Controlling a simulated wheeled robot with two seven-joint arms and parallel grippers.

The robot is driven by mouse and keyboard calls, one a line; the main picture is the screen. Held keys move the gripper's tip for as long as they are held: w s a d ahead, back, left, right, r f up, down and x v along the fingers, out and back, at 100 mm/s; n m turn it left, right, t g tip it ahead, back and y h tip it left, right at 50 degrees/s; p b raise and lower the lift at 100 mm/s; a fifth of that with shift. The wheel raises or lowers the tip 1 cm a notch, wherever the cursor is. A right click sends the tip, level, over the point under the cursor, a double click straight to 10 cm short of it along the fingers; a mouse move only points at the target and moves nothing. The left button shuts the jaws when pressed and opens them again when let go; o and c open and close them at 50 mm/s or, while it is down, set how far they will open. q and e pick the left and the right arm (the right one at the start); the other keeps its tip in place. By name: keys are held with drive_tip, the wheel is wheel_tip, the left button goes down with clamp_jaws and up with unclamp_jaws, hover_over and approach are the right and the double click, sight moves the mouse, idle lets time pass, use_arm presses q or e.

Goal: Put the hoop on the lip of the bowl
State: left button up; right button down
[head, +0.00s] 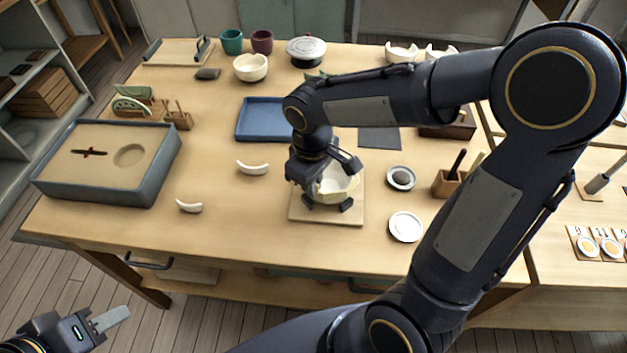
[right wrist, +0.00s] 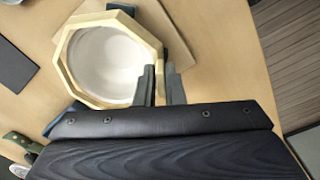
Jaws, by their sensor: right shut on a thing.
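The white bowl (head: 330,192) is on a square wooden board (head: 318,216) near the middle of the table, partly hidden by my right gripper (head: 334,190). In the right wrist view its pale inside (right wrist: 112,62) shows within a light wooden, many-sided hoop (right wrist: 70,62). My right gripper (right wrist: 160,84) is shut on the hoop's near right edge. The hoop looks lined up around the bowl's opening; I cannot tell whether it touches the lip. My left gripper (head: 112,319) is low at the bottom left, off the table, and its opening is unclear.
White curved shards (head: 252,168) lie left of the board. A blue tray (head: 262,120) is behind, and a grey-sided box (head: 105,160) is at the left. A small dish (head: 401,178), a white plate (head: 405,227) and a tool holder (head: 449,184) stand right.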

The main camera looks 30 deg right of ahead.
drive_tip(key=shift+f, duration=0.25)
idle(0.8)
drive_tip(key=c, duration=1)
unclamp_jaws()
drive_tip(key=shift+o, duration=0.2)
drive_tip(key=shift+r, duration=0.15)
drive_tip(key=shift+r+p, duration=2.45)
drive_tip(key=shift+r, duration=0.45)
drive_tip(key=shift+s+f, duration=0.1)
